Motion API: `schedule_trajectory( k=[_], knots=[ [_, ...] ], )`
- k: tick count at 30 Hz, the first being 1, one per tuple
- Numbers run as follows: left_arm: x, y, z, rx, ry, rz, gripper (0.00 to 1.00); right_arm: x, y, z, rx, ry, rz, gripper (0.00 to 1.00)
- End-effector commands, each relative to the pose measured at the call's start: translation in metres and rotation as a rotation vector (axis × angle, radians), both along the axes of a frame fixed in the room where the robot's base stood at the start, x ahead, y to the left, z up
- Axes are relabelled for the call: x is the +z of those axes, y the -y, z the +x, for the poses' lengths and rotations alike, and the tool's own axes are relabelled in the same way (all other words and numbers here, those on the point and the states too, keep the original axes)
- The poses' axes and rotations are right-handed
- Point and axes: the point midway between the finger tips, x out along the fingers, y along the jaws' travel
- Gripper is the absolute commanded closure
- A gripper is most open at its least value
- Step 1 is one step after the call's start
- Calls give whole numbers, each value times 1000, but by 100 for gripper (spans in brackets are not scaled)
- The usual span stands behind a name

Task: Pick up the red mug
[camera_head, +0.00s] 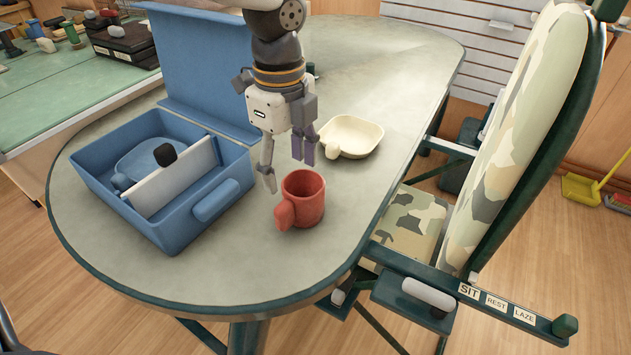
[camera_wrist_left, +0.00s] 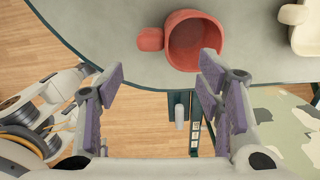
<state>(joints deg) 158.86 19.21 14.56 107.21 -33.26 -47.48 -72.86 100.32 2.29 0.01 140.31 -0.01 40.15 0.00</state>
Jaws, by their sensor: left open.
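The red mug (camera_head: 304,198) stands upright on the grey oval table, near its front right edge, with its handle toward the lower left. My left gripper (camera_head: 288,172) is open and points down just behind and above the mug, with nothing between its fingers. In the left wrist view the mug (camera_wrist_left: 194,40) shows at the top centre with its handle to the left. The fingers of my left gripper (camera_wrist_left: 160,88) are spread apart there, and the mug lies beyond their tips. My right gripper is not in view.
A blue crate (camera_head: 168,228) with an open lid holds a white divider, left of the mug. A cream bowl (camera_head: 352,135) sits behind the mug to the right. A camouflage chair (camera_head: 470,190) stands close to the table's right edge. The table's right rear is clear.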

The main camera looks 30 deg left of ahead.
Motion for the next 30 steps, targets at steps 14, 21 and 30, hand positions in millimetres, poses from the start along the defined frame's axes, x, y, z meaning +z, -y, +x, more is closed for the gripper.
schedule_trajectory(
  k=[14, 21, 30],
  knots=[
    [-86, -5, -4, 1, -10, 2, 40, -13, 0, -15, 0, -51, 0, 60],
    [-121, -8, -5, 1, -5, 1, 40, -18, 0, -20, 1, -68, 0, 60],
    [-120, -8, -4, 1, -1, 0, 60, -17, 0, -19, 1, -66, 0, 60]
  ],
)
